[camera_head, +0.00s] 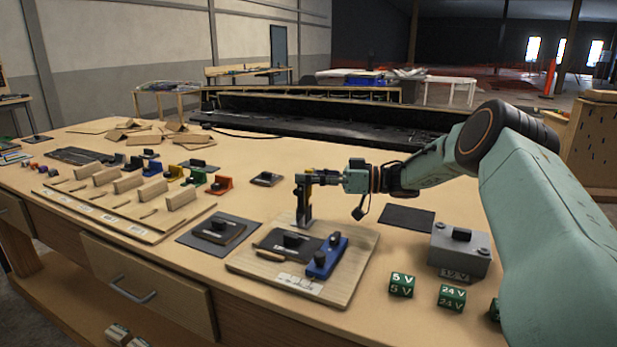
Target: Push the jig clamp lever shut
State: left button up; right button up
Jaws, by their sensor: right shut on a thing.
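The jig is a pale wooden board (345,285) on the bench, with a dark plate and a blue block (327,258) with black knobs on it. The clamp lever (304,208) stands upright at the board's back edge, dark with an orange-brown part near its top. My right gripper (312,179) reaches in from the right, level, and is shut on the top of the lever. Its fingertips are small and partly merge with the lever. My left gripper is not in view.
A grey 12 V box (459,252) and green voltage cubes (402,285) stand to the right. Farther left is a board with wooden blocks (128,184). An empty dark mat (406,218) lies behind the box.

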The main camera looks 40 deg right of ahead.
jog(key=shift+a, duration=0.2)
jog(key=shift+c, duration=0.7)
jog(key=shift+s+r, duration=0.1)
jog(key=shift+r, duration=0.05)
grip_shut()
jog(key=shift+d+m+y, duration=0.3)
jog(key=shift+d+m, duration=0.05)
jog(key=shift+m, duration=0.15)
jog(key=shift+w+d+r, duration=0.1)
jog(key=shift+w, duration=0.1)
